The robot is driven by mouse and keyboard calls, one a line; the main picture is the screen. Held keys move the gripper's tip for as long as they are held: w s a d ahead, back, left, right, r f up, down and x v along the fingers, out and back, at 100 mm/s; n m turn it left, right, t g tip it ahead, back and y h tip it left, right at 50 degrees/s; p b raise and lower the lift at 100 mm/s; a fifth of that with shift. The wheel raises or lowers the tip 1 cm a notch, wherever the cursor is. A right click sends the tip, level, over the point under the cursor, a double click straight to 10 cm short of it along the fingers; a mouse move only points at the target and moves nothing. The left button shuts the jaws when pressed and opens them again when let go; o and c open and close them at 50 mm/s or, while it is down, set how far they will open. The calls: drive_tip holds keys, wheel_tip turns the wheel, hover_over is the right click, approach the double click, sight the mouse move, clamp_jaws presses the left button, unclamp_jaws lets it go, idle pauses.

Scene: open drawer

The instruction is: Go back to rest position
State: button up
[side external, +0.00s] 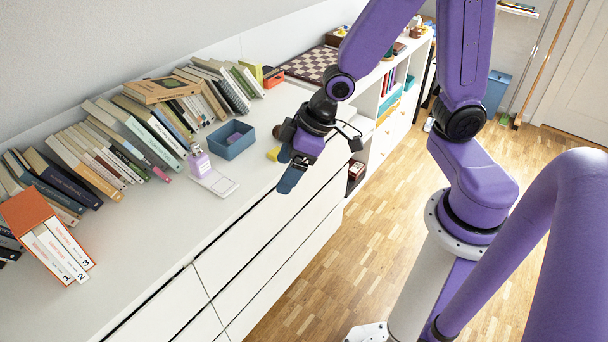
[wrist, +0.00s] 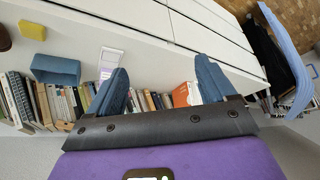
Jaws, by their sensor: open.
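My gripper (side external: 289,178) is in the air beside the front edge of the white dresser (side external: 262,225), at about the height of its top. In the wrist view its two blue fingers (wrist: 162,82) are spread apart with nothing between them. The dresser's drawer fronts (wrist: 215,35) show beyond the fingers in the wrist view. A dark gap runs below the left part of the dresser top in the side view; I cannot tell how far any drawer is open.
On the dresser stand a blue bin (side external: 231,140), a purple bottle (side external: 199,163), a white flat item (side external: 221,185), a yellow object (side external: 273,154), rows of books (side external: 130,145) and an orange binder box (side external: 30,212). A chessboard (side external: 312,64) lies farther back. Wooden floor (side external: 385,215) is clear in front.

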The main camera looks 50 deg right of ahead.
drive_tip(key=s+d+r+n+g+h, duration=0.1)
drive_tip(key=s+d+r+n+g, duration=0.1)
drive_tip(key=s, duration=0.6)
drive_tip(key=s+d+r+n+g+h, duration=0.1)
drive_tip(key=s+d+r, duration=0.3)
drive_tip(key=s, duration=0.5)
drive_tip(key=shift+s+r+n+g+h, duration=0.25)
drive_tip(key=shift+n+g+h, duration=0.25)
drive_tip(key=shift+n, duration=0.4)
